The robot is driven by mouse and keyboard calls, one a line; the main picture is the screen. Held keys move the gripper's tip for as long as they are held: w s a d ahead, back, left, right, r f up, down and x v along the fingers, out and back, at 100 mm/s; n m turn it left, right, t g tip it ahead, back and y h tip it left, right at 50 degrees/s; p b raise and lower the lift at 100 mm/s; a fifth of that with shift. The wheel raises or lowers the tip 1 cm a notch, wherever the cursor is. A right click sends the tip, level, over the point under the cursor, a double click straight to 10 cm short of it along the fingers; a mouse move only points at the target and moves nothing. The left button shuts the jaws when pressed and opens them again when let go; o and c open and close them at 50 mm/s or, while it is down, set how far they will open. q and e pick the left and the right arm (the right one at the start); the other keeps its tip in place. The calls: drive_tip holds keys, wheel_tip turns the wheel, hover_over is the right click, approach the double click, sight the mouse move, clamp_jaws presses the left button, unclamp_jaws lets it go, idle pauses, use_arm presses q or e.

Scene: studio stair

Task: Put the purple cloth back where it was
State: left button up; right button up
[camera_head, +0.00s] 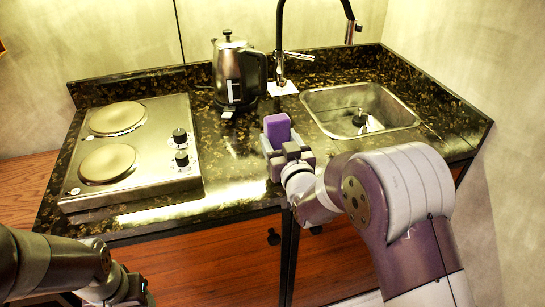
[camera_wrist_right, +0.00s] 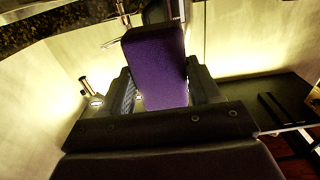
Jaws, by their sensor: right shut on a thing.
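The purple cloth (camera_head: 277,129) is a small block-like purple piece over the front middle of the counter, left of the sink. My right gripper (camera_head: 286,150) is shut on it. In the right wrist view the cloth (camera_wrist_right: 155,65) stands up between the two fingers of my right gripper (camera_wrist_right: 160,90). I cannot tell whether the cloth touches the counter. My left gripper (camera_head: 130,292) is low at the bottom left, in front of the cabinet, and its fingers are too unclear to read.
The dark speckled counter (camera_head: 235,165) holds a two-plate hob (camera_head: 150,150) at left, a kettle (camera_head: 238,75) at the back and a metal sink (camera_head: 345,98) at right. A black tap (camera_head: 281,45) rises behind on a white square. Counter between hob and sink is mostly clear.

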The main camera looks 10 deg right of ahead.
drive_tip(key=shift+w+a+f, duration=0.55)
drive_tip(key=shift+a+f, duration=0.15)
wheel_tip(320, 180, down, 4)
drive_tip(key=shift+s+r, duration=0.15)
drive_tip(key=shift+b, duration=0.3)
